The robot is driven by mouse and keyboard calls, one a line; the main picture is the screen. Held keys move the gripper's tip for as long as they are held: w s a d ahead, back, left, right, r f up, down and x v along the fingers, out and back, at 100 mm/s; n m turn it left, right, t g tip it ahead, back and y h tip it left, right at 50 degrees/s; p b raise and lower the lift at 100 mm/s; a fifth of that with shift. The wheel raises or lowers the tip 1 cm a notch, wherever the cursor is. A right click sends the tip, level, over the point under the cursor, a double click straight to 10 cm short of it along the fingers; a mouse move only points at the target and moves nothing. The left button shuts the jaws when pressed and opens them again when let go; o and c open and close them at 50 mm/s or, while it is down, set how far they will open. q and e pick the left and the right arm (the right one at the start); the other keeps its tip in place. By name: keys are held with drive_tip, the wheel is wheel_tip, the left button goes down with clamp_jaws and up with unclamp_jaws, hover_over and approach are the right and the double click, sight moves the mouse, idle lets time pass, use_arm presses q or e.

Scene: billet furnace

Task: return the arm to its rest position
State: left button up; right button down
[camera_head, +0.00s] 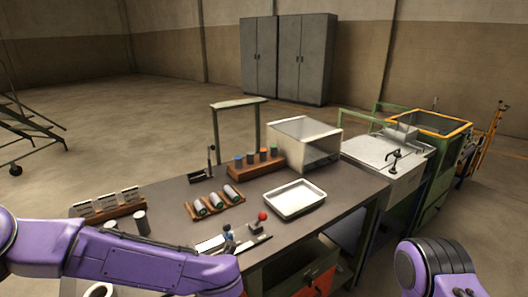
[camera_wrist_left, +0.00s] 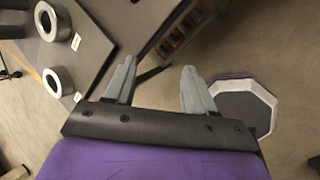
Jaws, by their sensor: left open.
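My left arm (camera_head: 140,268), purple, comes in from the left in the head view and reaches across the near edge of the workbench (camera_head: 165,200). Its gripper is out of that view. In the left wrist view my left gripper (camera_wrist_left: 160,78) has its two grey fingers apart, with nothing between them. Bare floor and part of the bench edge show beyond the fingers. A purple part of my right arm (camera_head: 435,270) shows at the lower right of the head view; its gripper is not visible.
The bench holds a metal tray (camera_head: 295,199), a rack of cylinders (camera_head: 214,204), a rack with coloured tops (camera_head: 256,163) and a box (camera_head: 304,143). Two metal rings (camera_wrist_left: 53,21) (camera_wrist_left: 58,81) lie left of the gripper. Machines (camera_head: 388,157) stand to the right.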

use_arm(q)
drive_tip(key=s+a+f+m+t+b, duration=0.1)
drive_tip(key=s+a+f+m, duration=0.1)
drive_tip(key=s+f+m, duration=0.4)
drive_tip(key=s+a+f+m+t, duration=0.1)
drive_tip(key=s+a+f+m, duration=0.15)
drive_tip(key=f+m, duration=0.7)
drive_tip(key=s+a+f+m+g, duration=0.1)
drive_tip(key=s+a+f+m, duration=0.3)
drive_tip(key=s+a, duration=0.2)
drive_tip(key=s+a+f+m+g+b, duration=0.1)
drive_tip(key=s+a+f+m, duration=0.3)
drive_tip(key=s, duration=0.6)
drive_tip(key=shift+s+a+f+g, duration=0.2)
drive_tip(key=shift+a+f+g, duration=0.4)
drive_tip(key=shift+a, duration=0.5)
